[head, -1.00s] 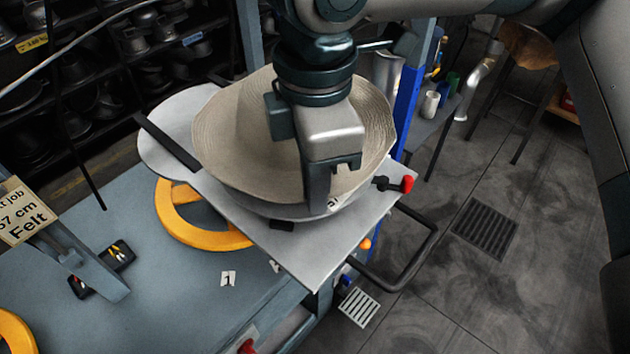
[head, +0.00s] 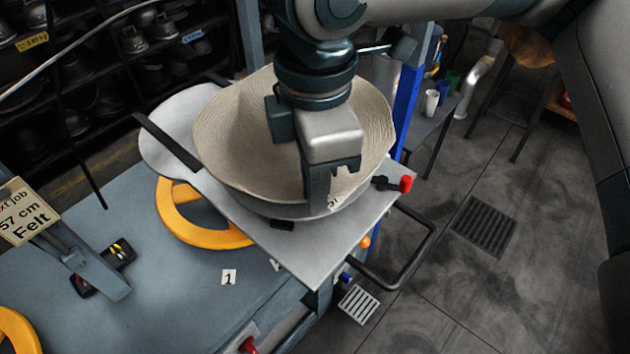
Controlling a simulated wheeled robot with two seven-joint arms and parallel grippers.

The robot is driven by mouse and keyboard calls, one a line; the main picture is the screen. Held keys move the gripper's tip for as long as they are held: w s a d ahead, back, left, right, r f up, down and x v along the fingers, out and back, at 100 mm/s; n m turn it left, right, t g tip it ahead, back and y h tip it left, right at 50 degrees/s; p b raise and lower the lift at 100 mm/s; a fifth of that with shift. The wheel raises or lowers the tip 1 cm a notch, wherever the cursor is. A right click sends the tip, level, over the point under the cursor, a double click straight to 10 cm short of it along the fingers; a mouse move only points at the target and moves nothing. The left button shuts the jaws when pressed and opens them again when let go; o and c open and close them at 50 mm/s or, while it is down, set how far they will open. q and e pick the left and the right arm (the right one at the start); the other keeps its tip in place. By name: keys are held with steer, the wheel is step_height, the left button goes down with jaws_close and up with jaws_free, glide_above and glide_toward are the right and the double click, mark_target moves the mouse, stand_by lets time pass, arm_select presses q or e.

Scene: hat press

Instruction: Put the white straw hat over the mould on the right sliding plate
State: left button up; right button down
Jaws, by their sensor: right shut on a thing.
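The straw hat (head: 238,145), pale beige-white with its brim flaring upward like a bowl, is at the right sliding plate (head: 305,262). My right gripper (head: 332,190) reaches down from above and is shut on the hat's near right part. The lower part of the hat sits within or against a grey rounded rim (head: 275,209) above the plate. The mould is hidden by the hat and my gripper, so I cannot tell how the hat sits on it. My left gripper is not in view.
A yellow ring-shaped wheel (head: 190,232) lies under the plate's left side. A black handle (head: 425,245) and red knob (head: 405,184) stick out at the plate's right. A sign (head: 25,212) stands left. The blue bench top (head: 170,300) is mostly clear in front.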

steer(key=shift+f, duration=0.3)
stand_by(0.4)
steer(key=c, duration=1.8)
jaws_free()
steer(key=shift+r, duration=0.1)
steer(key=shift+r+b, duration=1.75)
steer(key=shift+r, duration=6.9)
steer(key=shift+s+f, duration=0.1)
